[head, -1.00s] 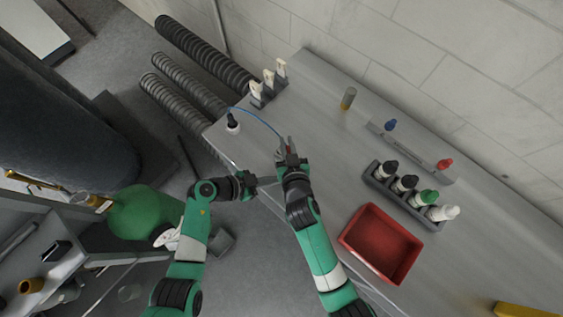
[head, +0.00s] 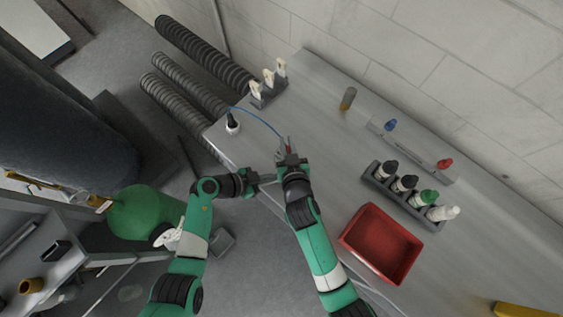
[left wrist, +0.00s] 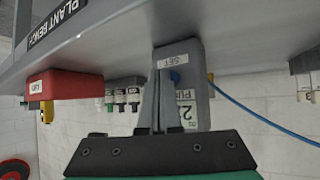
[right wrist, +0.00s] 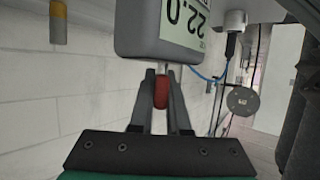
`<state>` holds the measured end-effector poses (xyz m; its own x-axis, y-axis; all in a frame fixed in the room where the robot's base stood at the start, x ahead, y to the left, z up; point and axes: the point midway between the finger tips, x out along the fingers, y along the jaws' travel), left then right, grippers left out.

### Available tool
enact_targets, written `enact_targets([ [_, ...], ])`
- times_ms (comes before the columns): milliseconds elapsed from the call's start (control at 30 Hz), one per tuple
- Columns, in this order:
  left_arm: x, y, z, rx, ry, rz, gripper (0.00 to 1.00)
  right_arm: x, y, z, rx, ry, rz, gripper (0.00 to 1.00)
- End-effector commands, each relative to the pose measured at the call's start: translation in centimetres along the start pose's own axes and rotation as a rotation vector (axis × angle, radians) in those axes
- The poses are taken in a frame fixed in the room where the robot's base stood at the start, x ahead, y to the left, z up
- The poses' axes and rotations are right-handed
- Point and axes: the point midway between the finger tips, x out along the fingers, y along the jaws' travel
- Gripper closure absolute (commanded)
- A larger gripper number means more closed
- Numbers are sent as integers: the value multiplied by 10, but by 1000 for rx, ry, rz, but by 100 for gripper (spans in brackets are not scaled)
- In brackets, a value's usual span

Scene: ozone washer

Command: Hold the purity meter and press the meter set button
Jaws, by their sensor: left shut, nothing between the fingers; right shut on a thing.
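The purity meter is a grey box with a numeric display, seen in the right wrist view (right wrist: 150,35). In the left wrist view the meter (left wrist: 200,100) shows a SET label and a blue button (left wrist: 174,76). My right gripper (head: 290,154) is shut on a red piece (right wrist: 161,92) at the meter's edge. My left gripper (left wrist: 160,75) is shut and empty, its fingertips in front of the meter close beside the blue button. I cannot tell whether they touch it. In the head view the left gripper (head: 270,179) is just left of the right one.
A blue cable (head: 260,117) runs from the meter to a black-topped probe in a white holder (head: 233,127). A red tray (head: 381,215) and a rack of bottles (head: 376,180) stand right on the bench.

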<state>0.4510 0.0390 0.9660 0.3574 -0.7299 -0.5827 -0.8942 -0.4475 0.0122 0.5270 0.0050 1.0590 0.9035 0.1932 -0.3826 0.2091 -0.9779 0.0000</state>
Motion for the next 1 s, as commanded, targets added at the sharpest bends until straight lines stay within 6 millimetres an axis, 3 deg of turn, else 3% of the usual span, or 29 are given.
enact_targets([
  [1000, 7, -6, -6, 1, 1, -1, 100, 0, 0, 0, 1, 0, -1, 100],
])
